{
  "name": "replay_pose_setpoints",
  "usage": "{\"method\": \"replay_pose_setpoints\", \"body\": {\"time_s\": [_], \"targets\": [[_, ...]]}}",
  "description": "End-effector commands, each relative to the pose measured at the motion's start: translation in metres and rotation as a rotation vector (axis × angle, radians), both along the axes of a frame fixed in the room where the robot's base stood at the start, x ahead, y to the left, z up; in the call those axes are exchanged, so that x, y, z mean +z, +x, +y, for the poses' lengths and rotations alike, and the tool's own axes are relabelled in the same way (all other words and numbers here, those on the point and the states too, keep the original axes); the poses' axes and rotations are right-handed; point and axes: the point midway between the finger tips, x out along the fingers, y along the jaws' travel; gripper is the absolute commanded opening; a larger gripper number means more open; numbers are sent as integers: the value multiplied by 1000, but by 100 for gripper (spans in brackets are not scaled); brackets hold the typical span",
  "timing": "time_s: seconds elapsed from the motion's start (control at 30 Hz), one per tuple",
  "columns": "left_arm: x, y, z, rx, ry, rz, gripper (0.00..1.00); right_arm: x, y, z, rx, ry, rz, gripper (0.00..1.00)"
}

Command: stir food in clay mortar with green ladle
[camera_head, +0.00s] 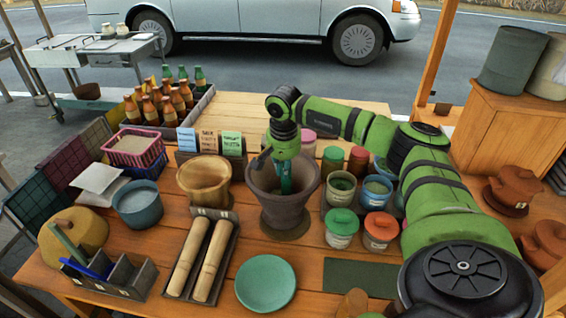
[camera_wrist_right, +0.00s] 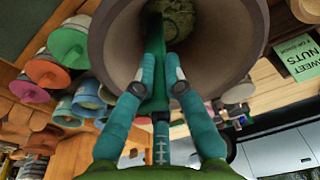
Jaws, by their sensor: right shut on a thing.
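The clay mortar (camera_head: 283,209) is a dark grey-brown bowl on a small round mat near the middle of the table. My right gripper (camera_head: 286,178) points down into its mouth. In the right wrist view my gripper (camera_wrist_right: 158,85) is shut on the green ladle (camera_wrist_right: 155,60), whose dark green shaft runs between the fingers into the clay mortar (camera_wrist_right: 108,35). Green, lumpy food (camera_wrist_right: 180,18) shows inside the mortar, beside the ladle. The ladle's bowl end cannot be made out. My left gripper is not in view.
A wooden mortar (camera_head: 205,181) stands just left of the clay one. Lidded jars (camera_head: 341,227) stand close on the right. A tray with two wooden pestles (camera_head: 210,262) and a green plate (camera_head: 265,284) lie in front. Bottles (camera_head: 165,100) stand behind left.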

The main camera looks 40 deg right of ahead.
Motion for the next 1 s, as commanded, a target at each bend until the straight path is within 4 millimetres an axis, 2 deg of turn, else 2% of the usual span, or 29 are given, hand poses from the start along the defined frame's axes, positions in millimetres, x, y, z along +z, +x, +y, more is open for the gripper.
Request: {"method": "replay_pose_setpoints", "body": {"time_s": [0.2, 1.0], "targets": [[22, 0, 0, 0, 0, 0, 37, 30, 1, 0, 0, 0, -2, 0], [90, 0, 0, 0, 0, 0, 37, 124, 0, 0, 0, 0, -1, 0]]}}
